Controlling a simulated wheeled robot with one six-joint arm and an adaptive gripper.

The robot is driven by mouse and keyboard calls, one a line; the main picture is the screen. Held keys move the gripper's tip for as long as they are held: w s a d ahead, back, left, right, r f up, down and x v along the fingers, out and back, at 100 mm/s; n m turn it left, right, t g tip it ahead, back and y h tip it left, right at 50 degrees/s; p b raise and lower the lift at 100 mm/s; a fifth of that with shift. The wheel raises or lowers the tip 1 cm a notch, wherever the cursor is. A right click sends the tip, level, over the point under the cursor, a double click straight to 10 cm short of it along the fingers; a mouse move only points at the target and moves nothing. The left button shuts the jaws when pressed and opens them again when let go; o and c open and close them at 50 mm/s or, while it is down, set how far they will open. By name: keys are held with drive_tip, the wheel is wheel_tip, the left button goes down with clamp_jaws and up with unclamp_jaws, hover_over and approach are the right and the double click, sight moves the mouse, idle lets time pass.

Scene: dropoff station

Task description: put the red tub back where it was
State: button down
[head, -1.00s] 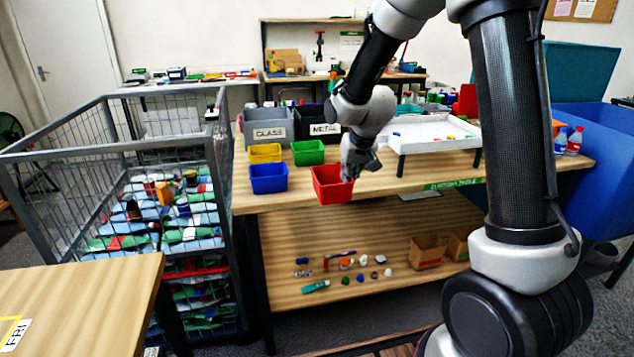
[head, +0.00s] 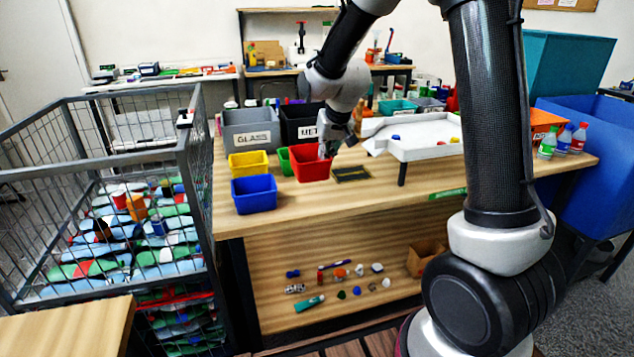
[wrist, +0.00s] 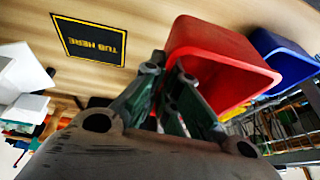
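The red tub (head: 310,166) is upright at the right end of the small tubs, in front of the grey and black bins. My gripper (head: 327,150) is at its right rim. In the wrist view the fingers (wrist: 172,82) are closed on the rim of the red tub (wrist: 228,52). The black "TUB HERE" marker (head: 351,174) with a yellow border lies bare on the table, just right of the tub. The marker also shows in the wrist view (wrist: 90,40). I cannot tell whether the tub touches the table.
The green tub (head: 283,161) is partly hidden behind the red one. The yellow tub (head: 248,163) and blue tub (head: 254,194) stand to the left. A white tray (head: 425,150) on legs stands right of the marker. A wire cage (head: 192,165) is left of the table.

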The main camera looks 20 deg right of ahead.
wheel_tip(320, 180, down, 7)
idle(0.3)
drive_tip(key=shift+f, duration=0.1)
drive_tip(key=c, duration=1.6)
unclamp_jaws()
drive_tip(key=shift+c, duration=0.2)
drive_tip(key=a+v, duration=0.1)
drive_tip(key=v, duration=1.1)
drive_tip(key=s+d+r, duration=0.3)
drive_tip(key=s, duration=0.6)
drive_tip(key=s+d+r, duration=0.3)
drive_tip(key=s+d, duration=0.1)
drive_tip(key=s, duration=0.6)
drive_tip(key=s+d+r, duration=0.3)
drive_tip(key=s, duration=0.7)
drive_tip(key=shift+d+h, duration=0.25)
drive_tip(key=shift+h, duration=0.15)
drive_tip(key=shift+r, duration=0.1)
